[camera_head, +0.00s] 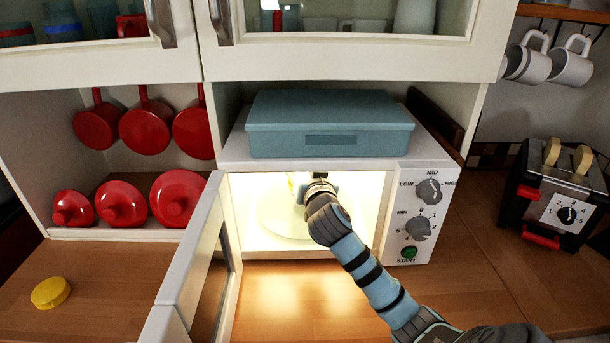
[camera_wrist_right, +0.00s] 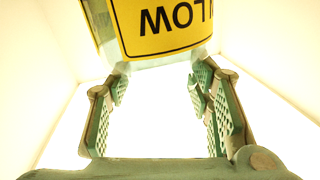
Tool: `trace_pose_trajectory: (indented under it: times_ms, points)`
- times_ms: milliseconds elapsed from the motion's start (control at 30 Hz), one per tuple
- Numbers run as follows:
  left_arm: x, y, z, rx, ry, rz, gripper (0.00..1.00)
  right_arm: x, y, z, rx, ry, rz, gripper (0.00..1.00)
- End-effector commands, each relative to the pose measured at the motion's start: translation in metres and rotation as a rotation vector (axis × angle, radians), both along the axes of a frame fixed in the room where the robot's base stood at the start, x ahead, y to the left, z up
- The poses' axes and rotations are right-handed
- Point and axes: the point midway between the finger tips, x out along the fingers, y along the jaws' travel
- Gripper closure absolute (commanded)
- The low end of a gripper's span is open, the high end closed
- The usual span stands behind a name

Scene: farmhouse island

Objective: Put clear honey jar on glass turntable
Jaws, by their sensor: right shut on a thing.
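The microwave (camera_head: 412,190) stands open and lit. The glass turntable (camera_head: 268,222) is a pale disc on its floor, partly hidden by my arm. My right gripper (camera_head: 318,180) reaches inside the microwave over the turntable. In the right wrist view, the right gripper (camera_wrist_right: 165,88) is shut on a clear jar (camera_wrist_right: 150,64) with a yellow label, whose upside-down letters read "LOW". In the head view the jar is mostly hidden behind the gripper, with a bit of yellow showing. I cannot tell whether it touches the turntable. My left gripper is not in view.
The microwave door (camera_head: 192,265) hangs open to the left. A blue box (camera_head: 330,122) sits on the microwave. A yellow lid (camera_head: 50,292) lies on the counter at left. A toaster (camera_head: 560,195) stands at right. Red pans (camera_head: 145,128) hang in the left alcove.

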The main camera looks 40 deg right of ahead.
Motion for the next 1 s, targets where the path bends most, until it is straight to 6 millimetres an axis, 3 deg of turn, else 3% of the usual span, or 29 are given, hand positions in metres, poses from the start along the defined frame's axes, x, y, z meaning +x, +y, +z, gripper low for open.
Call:
trace_pose_trajectory:
  times_ms: [200,533,567,600,700,1000]
  points:
    - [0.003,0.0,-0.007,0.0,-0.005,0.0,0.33,0.001,0.0,-0.034,-0.001,0.003,0.001,1.0]
    - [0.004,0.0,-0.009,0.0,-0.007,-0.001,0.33,0.001,0.0,-0.038,-0.002,0.0,0.002,1.0]
    - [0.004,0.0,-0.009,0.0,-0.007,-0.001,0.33,0.001,0.0,-0.038,-0.001,0.002,0.001,0.5]
    - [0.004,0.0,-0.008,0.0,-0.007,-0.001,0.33,0.001,0.0,-0.038,-0.001,0.002,0.001,0.43]
    - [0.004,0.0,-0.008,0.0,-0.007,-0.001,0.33,0.001,0.0,-0.038,-0.001,0.002,0.001,0.33]
    - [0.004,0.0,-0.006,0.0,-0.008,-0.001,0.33,0.001,0.0,-0.035,-0.001,0.002,0.001,0.33]
